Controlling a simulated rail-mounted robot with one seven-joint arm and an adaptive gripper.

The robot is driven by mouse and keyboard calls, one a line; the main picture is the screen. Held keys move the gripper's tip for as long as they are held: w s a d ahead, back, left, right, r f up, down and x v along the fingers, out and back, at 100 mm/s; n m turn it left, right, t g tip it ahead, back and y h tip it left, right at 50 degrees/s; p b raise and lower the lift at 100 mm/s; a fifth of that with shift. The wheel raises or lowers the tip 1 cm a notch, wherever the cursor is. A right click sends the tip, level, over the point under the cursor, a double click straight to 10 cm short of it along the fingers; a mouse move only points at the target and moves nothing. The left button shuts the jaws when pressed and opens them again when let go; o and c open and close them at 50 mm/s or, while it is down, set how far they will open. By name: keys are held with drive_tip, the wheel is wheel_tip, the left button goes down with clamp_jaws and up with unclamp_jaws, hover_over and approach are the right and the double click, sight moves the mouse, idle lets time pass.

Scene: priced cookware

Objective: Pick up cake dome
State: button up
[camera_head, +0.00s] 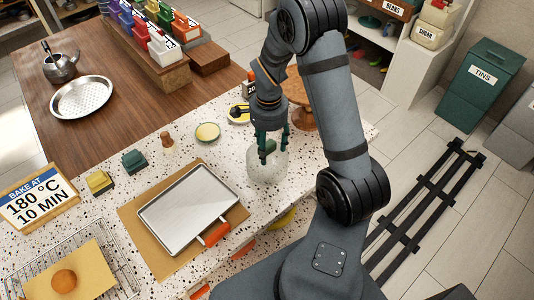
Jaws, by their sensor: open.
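The cake dome (265,172) is a clear, whitish, rounded cover standing on the speckled counter, right of the baking tray. My gripper (272,145) points down at the top of the dome, with its dark green fingers apart. The fingers overlap the dome's upper part in this view. I cannot tell whether they touch it or whether a knob sits between them. My arm comes in from the right and hides the counter behind it.
A metal baking tray (188,209) with an orange grip lies left of the dome. A round wooden piece (303,117) stands behind it, partly hidden by my arm. A small pale bowl (207,132) and a yellow-black round item (238,114) are nearby. The counter's front edge is close.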

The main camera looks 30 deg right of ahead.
drive_tip(key=shift+c, duration=1.3)
drive_tip(key=c, duration=1.1)
clamp_jaws()
